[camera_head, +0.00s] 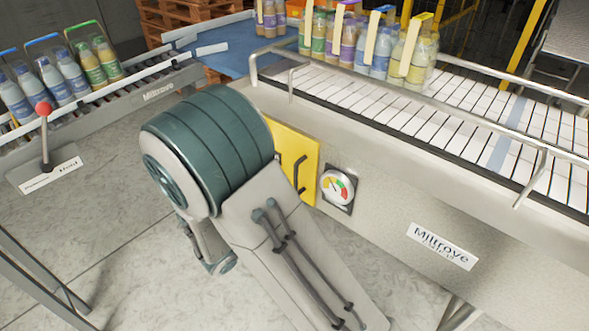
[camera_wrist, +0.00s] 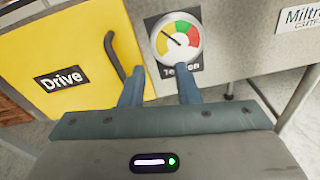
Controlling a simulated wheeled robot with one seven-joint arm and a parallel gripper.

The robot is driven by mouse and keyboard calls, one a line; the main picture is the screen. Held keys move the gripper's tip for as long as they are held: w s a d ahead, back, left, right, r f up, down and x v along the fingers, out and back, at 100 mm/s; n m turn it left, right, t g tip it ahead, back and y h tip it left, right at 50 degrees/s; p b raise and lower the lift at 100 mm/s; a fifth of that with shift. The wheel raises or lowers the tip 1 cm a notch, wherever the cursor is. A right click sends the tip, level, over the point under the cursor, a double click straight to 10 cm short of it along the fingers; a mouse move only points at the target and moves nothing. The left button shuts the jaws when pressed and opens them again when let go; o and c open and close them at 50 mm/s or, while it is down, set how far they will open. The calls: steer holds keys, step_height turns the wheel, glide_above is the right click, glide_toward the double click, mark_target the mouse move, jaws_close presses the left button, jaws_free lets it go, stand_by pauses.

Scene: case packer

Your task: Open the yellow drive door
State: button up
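The yellow drive door (camera_head: 291,160) is on the front of the conveyor's side panel, partly hidden by my arm in the head view. In the wrist view the door (camera_wrist: 70,45) fills the upper left, carries a black "Drive" label, and looks shut. Its dark curved handle (camera_wrist: 118,55) is at its right edge; it also shows in the head view (camera_head: 299,172). My gripper (camera_wrist: 160,88) has its two fingers apart with nothing visible between them. Its left finger is just below the handle's lower end in the picture; whether they touch cannot be told.
A round tension gauge (camera_wrist: 177,38) is right of the door, close above the fingers. The conveyor (camera_head: 450,115) with metal rails runs above, carrying bottle packs (camera_head: 345,40). A lever with a red knob (camera_head: 43,108) stands at the left. The floor between is clear.

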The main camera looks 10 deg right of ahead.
mark_target(295, 173)
steer(key=w+a+f+n+t+y, duration=0.1)
steer(key=w+a+n+t+y, duration=0.1)
steer(key=a+n+t, duration=0.25)
steer(key=p+x, duration=0.1)
steer(key=x, duration=0.3)
steer(key=p+x, duration=0.1)
steer(key=x, duration=0.4)
steer(key=p+x, duration=0.1)
steer(key=x, duration=0.3)
steer(key=shift+w+d+f, duration=0.1)
steer(key=shift+w+f, duration=0.2)
jaws_close()
